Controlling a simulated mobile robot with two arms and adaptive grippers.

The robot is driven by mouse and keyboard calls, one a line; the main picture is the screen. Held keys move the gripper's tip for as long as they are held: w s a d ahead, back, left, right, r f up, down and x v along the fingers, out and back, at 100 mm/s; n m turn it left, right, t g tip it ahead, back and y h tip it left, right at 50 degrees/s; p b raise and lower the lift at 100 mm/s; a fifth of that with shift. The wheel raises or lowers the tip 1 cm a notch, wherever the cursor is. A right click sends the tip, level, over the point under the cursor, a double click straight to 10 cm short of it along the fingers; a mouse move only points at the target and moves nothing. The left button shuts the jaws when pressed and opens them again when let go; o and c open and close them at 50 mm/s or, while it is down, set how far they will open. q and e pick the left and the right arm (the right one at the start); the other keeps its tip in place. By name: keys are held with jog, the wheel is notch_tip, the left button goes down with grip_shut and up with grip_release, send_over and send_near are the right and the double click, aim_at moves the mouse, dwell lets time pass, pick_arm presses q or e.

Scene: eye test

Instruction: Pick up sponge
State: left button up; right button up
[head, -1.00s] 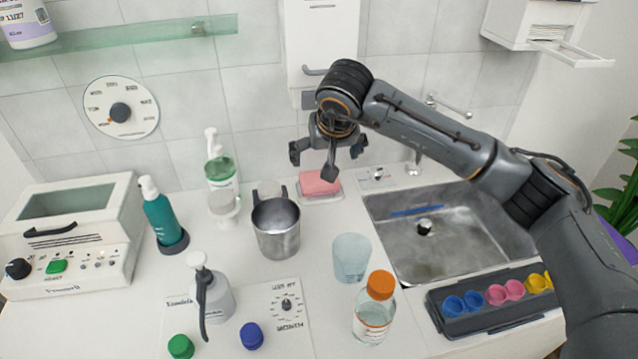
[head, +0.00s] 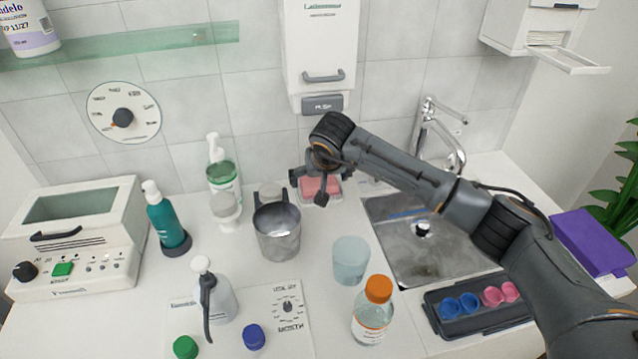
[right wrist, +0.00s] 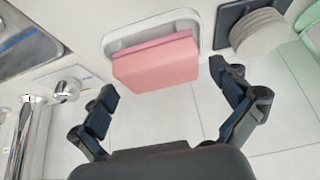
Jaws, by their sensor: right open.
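The pink sponge (head: 318,186) sits in a white dish (head: 336,197) at the back of the counter, left of the sink, partly hidden by my right gripper in the head view. In the right wrist view the sponge (right wrist: 157,66) shows clearly in its dish (right wrist: 122,43), upper middle, ahead of and between the fingers. My right gripper (head: 322,186) is open and empty, with its fingers spread wider than the sponge (right wrist: 170,100). It does not appear to hold or touch the sponge. My left gripper is not in view.
A metal cup (head: 278,232) stands just left of the sponge, with a soap bottle (head: 222,172) behind. A wall dispenser (head: 322,50) hangs above. The sink (head: 440,252) and faucet (head: 432,135) are to the right. A clear cup (head: 350,261) and orange-capped bottle (head: 372,318) stand in front.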

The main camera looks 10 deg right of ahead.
aim_at(320, 181)
jog(key=c, duration=0.8)
jog(key=shift+r, duration=0.1)
jog(key=shift+r, duration=0.3)
notch_tip(320, 181, up, 2)
jog(key=shift+r+b, duration=0.1)
jog(key=shift+b, duration=0.6)
jog(key=s+a+r+b, duration=0.1)
jog(key=s+a+r, duration=0.1)
jog(key=s+r, duration=0.3)
jog(key=s+a+r+b, duration=0.1)
jog(key=s+a+r, duration=0.1)
jog(key=s+r, duration=0.3)
jog(key=s, duration=0.3)
jog(key=shift+s+a+b, duration=0.2)
jog(key=shift+a+b, duration=0.1)
jog(key=shift+b, duration=0.1)
